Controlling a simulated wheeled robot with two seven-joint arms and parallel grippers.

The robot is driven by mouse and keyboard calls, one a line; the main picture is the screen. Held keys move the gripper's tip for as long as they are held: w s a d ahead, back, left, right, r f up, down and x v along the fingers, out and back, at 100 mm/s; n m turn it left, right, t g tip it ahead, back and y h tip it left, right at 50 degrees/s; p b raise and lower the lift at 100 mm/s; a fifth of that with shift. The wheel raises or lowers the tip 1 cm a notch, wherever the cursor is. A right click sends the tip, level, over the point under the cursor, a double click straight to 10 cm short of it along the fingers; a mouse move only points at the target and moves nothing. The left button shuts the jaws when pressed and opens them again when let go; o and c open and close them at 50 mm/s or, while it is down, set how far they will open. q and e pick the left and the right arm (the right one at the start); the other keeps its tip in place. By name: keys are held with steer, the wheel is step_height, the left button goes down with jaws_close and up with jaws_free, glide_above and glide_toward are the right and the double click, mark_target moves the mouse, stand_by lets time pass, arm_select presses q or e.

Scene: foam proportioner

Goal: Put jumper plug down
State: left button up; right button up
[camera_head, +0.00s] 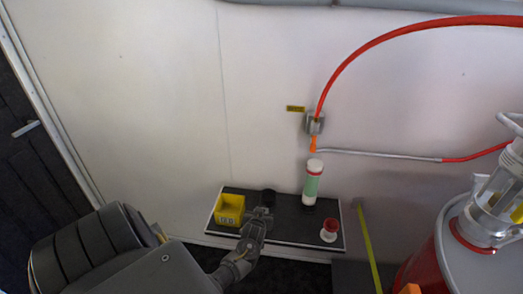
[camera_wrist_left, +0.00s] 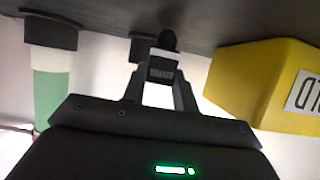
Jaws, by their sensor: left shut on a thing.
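My left gripper (camera_head: 262,214) is over the black shelf, between the yellow bin (camera_head: 230,210) and the green-and-white bottle (camera_head: 312,183). In the left wrist view, where the shelf shows at the top, its fingers (camera_wrist_left: 162,75) are shut on the jumper plug (camera_wrist_left: 163,62), a small black piece with a pale band. The plug's black end reaches toward the shelf surface (camera_wrist_left: 225,22); I cannot tell whether it touches. In the head view the gripper hides the plug.
A black round piece (camera_head: 268,197) stands just behind the gripper. A red-and-white knob (camera_head: 329,231) sits at the shelf's right end. A wall fitting (camera_head: 314,123) with a red hose is above. A red tank (camera_head: 425,262) stands at the right.

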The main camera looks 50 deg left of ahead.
arm_select(q)
steer(key=shift+f, duration=0.15)
steer(key=o, duration=1)
steer(key=shift+f, duration=0.1)
steer(key=shift+c, duration=0.2)
steer(key=shift+r, duration=0.3)
steer(key=v, duration=1.2)
steer(key=shift+p, duration=0.45)
steer(key=shift+f, duration=0.1)
